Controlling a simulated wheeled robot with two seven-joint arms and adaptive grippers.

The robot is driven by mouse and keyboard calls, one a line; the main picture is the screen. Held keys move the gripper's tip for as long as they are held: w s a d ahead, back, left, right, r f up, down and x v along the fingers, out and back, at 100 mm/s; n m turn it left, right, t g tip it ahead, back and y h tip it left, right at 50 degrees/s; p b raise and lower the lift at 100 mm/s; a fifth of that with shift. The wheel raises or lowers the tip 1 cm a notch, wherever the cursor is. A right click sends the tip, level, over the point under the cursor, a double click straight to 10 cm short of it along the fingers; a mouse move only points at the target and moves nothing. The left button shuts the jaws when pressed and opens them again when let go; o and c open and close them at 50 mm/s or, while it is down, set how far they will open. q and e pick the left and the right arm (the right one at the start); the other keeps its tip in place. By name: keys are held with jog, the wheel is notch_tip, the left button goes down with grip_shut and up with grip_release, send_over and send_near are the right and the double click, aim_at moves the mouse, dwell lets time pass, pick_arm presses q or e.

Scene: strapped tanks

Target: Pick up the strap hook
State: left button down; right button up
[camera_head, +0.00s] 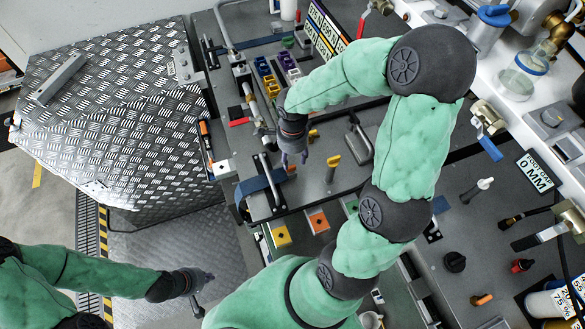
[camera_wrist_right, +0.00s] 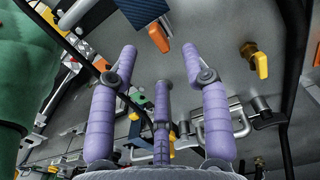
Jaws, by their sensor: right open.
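My right gripper (camera_head: 294,160) reaches down over the grey workbench at centre, beside a blue strap (camera_head: 258,184) with a metal bar (camera_head: 271,180) to its lower left. I cannot tell for sure which part is the strap hook; a bent metal bracket (camera_wrist_right: 226,124) shows beyond the right finger there. My left gripper (camera_head: 200,280) is at the lower left over the floor, apart from the bench; its fingers are too small to read.
A yellow-handled valve (camera_head: 333,161) and a grey metal handle (camera_head: 358,138) stand right of my right gripper. The yellow handle also shows in the right wrist view (camera_wrist_right: 261,65). A tread-plate box (camera_head: 120,110) stands left. Yellow and orange square blocks (camera_head: 281,236) lie below the strap.

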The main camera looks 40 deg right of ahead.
aim_at(292, 168)
jog(key=f, duration=0.2)
jog(key=f+p, duration=0.1)
jog(key=f, duration=0.1)
jog(key=shift+a, duration=0.3)
jog(key=shift+d+f, duration=0.1)
jog(key=shift+f, duration=0.35)
jog(key=shift+c, duration=1.4)
grip_shut()
